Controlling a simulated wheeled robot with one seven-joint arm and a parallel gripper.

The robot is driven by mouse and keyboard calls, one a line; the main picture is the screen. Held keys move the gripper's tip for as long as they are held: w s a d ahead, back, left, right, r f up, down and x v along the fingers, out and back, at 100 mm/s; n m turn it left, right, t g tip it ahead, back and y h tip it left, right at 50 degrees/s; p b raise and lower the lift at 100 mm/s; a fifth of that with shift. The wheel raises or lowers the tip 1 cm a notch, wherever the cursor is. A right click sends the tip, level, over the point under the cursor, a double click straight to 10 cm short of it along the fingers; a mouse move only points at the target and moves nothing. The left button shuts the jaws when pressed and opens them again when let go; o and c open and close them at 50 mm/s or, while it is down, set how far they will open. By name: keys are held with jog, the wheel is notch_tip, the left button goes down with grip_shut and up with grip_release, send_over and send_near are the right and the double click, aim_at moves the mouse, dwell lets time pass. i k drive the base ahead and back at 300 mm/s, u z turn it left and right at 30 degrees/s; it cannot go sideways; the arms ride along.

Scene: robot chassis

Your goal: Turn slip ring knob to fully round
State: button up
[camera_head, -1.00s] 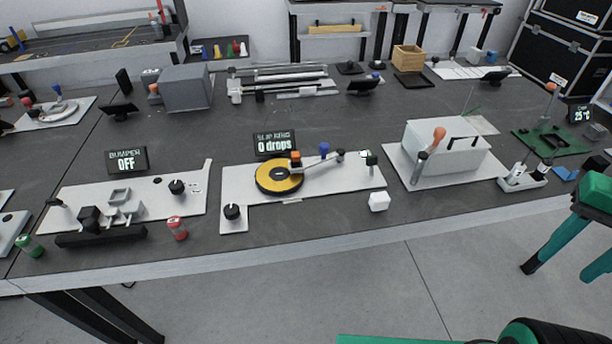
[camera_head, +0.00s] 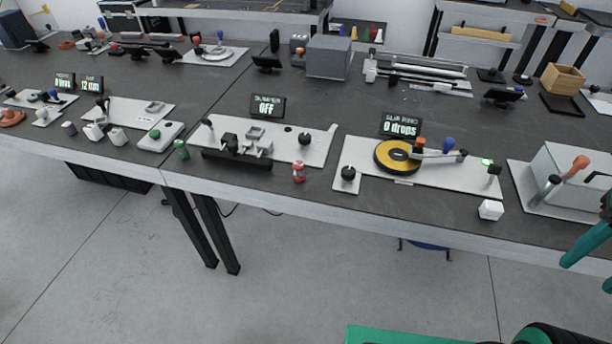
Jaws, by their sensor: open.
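The slip ring station is a white plate (camera_head: 430,173) at right of centre on the bench. Its black round knob (camera_head: 347,173) stands at the plate's front left corner; its exact turn is too small to tell. A yellow and black disc (camera_head: 394,158) lies right of the knob. The slip ring display (camera_head: 401,125) behind reads "0 drops".
The bumper board (camera_head: 270,146) with its own black knob and an "OFF" display (camera_head: 267,106) is to the left. The floor in front is clear.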

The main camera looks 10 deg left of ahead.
aim_at(348, 173)
jog(key=u, duration=1.9)
jog(key=k, duration=1.35)
jog(key=z, duration=0.9)
jog(key=i, duration=0.95)
